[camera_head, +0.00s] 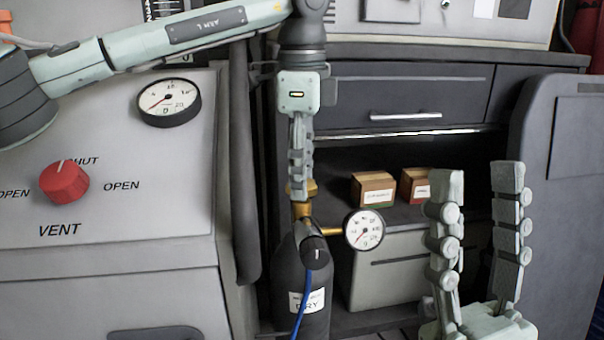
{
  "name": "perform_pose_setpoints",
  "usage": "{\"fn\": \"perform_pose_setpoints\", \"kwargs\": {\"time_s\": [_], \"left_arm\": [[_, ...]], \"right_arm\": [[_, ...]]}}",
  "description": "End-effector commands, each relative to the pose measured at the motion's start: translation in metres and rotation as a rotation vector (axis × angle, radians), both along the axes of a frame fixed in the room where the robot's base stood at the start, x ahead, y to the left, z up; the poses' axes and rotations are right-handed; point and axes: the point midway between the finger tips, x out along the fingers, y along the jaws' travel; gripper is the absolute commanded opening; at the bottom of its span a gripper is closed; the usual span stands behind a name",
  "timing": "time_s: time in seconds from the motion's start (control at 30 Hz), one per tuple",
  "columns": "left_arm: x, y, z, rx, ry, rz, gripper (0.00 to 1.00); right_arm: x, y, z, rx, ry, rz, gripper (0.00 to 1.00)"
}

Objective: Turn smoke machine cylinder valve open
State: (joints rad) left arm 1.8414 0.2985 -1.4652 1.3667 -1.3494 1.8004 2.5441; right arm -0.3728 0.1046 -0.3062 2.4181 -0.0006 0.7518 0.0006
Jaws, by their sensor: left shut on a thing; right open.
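A dark grey gas cylinder (290,268) with a white label stands upright in front of the shelf. On its top is a brass valve (301,212), with a small round pressure gauge (363,230) on its right and a black fitting with a blue hose at the front. My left gripper (300,188) points straight down over the cylinder top, shut on the valve; its fingers hide most of the valve's knob. My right gripper (477,180) is at the lower right, fingers pointing up, open and empty, apart from the cylinder.
A grey panel (120,255) at left carries a red VENT knob (64,182) and a larger gauge (169,102). Two small boxes (373,189) sit on the shelf behind. A drawer cabinet (410,95) is above, and a grey side panel (560,200) stands at right.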

Motion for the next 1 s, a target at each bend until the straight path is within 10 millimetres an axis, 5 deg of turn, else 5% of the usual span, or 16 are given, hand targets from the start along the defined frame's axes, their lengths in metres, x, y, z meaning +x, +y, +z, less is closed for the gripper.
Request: {"fn": "perform_pose_setpoints", "kwargs": {"time_s": [0.7,0.73,0.87,1.0], "left_arm": [[0.0000,0.0004,-0.0005,0.001,0.001,0.072,0.15],[-0.0001,0.0004,-0.0005,0.001,0.001,0.072,0.48],[-0.0001,0.0003,-0.0004,0.001,0.001,0.072,0.64],[-0.0001,0.0002,-0.0002,0.001,0.001,0.071,0.65]], "right_arm": [[-0.0034,-0.0016,-0.0009,0.005,-0.019,-0.002,0.43],[-0.0034,-0.0017,-0.0009,0.005,-0.019,-0.002,0.43],[-0.0032,-0.0016,-0.0012,0.004,-0.018,-0.002,0.43],[-0.0032,-0.0015,-0.0015,0.004,-0.017,-0.002,0.43]]}}
